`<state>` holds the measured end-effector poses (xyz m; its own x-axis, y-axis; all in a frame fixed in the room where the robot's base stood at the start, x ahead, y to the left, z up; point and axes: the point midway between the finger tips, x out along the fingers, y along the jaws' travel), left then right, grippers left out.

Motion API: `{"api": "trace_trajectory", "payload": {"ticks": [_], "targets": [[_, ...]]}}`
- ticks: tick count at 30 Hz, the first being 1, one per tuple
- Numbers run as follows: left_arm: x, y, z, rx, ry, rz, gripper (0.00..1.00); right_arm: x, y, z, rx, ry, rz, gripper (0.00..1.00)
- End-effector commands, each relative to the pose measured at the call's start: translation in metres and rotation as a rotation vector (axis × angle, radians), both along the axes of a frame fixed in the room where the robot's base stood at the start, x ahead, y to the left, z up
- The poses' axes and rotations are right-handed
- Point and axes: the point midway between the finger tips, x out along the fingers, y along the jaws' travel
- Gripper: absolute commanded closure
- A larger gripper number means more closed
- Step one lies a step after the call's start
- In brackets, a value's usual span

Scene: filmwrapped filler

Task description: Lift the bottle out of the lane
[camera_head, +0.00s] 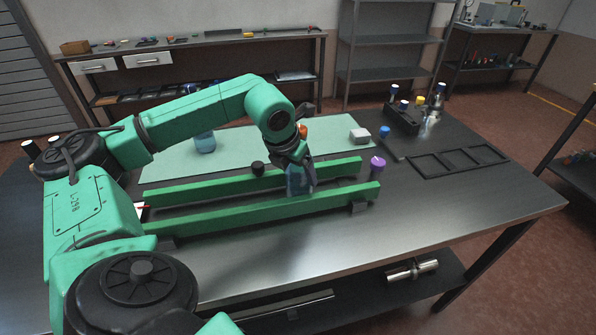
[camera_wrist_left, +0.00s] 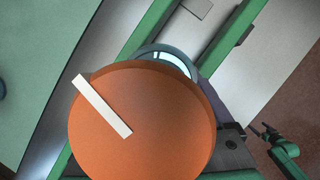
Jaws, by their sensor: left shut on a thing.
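The bottle has a translucent blue body (camera_head: 298,184) and shows between two green rails, the rear rail (camera_head: 215,187) and the front rail (camera_head: 235,215), which form the lane. A round orange top with a white stripe (camera_wrist_left: 140,125) fills the middle of the left wrist view; a bit of orange shows above the gripper in the head view. My left gripper (camera_head: 297,172) is shut on the bottle from above. The front rail hides the bottle's foot, so I cannot tell if it touches the lane floor. A small green arm with dark fingers, seemingly my right gripper (camera_wrist_left: 263,131), shows far off.
A black cylinder (camera_head: 258,168) stands by the rear rail, and a purple-capped item (camera_head: 377,166) near the rails' right end. A black divided tray (camera_head: 460,161) lies right. The front table is clear.

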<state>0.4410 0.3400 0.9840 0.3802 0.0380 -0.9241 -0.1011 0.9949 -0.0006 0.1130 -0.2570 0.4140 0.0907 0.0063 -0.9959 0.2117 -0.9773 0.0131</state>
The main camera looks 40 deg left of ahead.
Motion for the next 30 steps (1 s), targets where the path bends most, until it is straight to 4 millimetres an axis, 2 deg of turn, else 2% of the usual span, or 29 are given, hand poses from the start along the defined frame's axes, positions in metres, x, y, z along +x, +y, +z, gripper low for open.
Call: {"api": "trace_trajectory", "payload": {"ticks": [1,2,3,30], "targets": [[0.000,0.000,0.000,0.000,-0.001,0.000,0.72,0.000,0.000,0.000,0.000,0.000,0.000,0.00],[0.000,0.000,0.000,0.000,-0.001,0.000,0.83,0.000,0.000,0.000,0.000,0.000,0.000,0.00],[0.000,0.000,0.001,0.000,-0.001,0.000,0.90,0.000,0.000,0.000,0.000,0.000,0.000,0.00],[0.001,0.000,0.017,-0.001,-0.003,0.001,0.90,0.001,-0.003,0.011,-0.005,-0.001,0.003,0.00]]}}
